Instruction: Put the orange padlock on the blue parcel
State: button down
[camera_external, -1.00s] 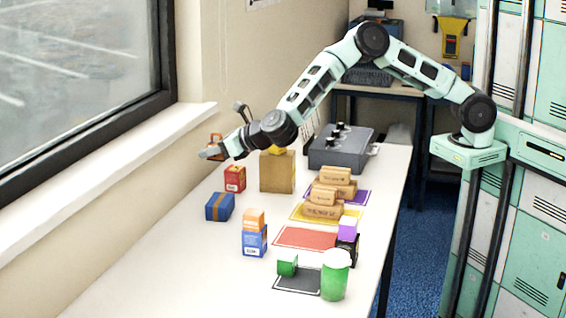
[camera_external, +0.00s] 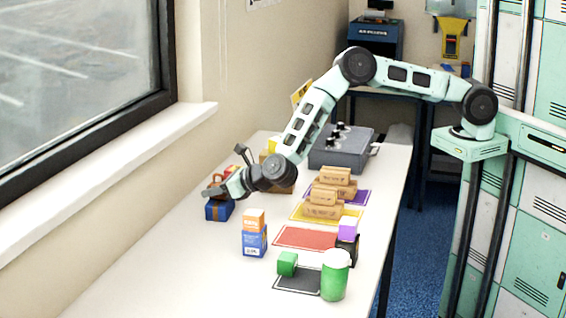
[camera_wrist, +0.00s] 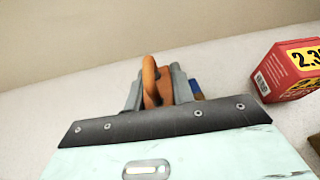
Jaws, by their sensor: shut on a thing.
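The orange padlock (camera_external: 218,178) is between the fingers of my gripper (camera_external: 212,191). In the wrist view its orange shackle (camera_wrist: 149,78) stands up between the two grey fingers, and the gripper (camera_wrist: 158,88) is shut on it. The blue parcel (camera_external: 217,212), with a brown band, sits on the table directly below my gripper in the external view. A small blue piece of it (camera_wrist: 195,86) shows beside the right finger in the wrist view. The fingers hide the parcel's top, so I cannot tell whether the padlock touches it.
A red box (camera_wrist: 287,72) with a yellow label stands to the right in the wrist view. An orange box on a blue box (camera_external: 254,235) stands right of the parcel. Brown parcels (camera_external: 323,204) lie on coloured mats farther right. The table's front left (camera_external: 150,265) is clear.

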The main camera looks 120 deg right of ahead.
jog(key=shift+f+b, duration=0.15)
jog(key=shift+b, duration=0.15)
jog(key=c, duration=1.2)
grip_release()
jog(key=shift+r+p, duration=0.3)
jog(key=shift+p, duration=0.1)
jog(key=b+v, duration=0.2)
jog(key=v, duration=1)
jog(key=shift+b, duration=0.35)
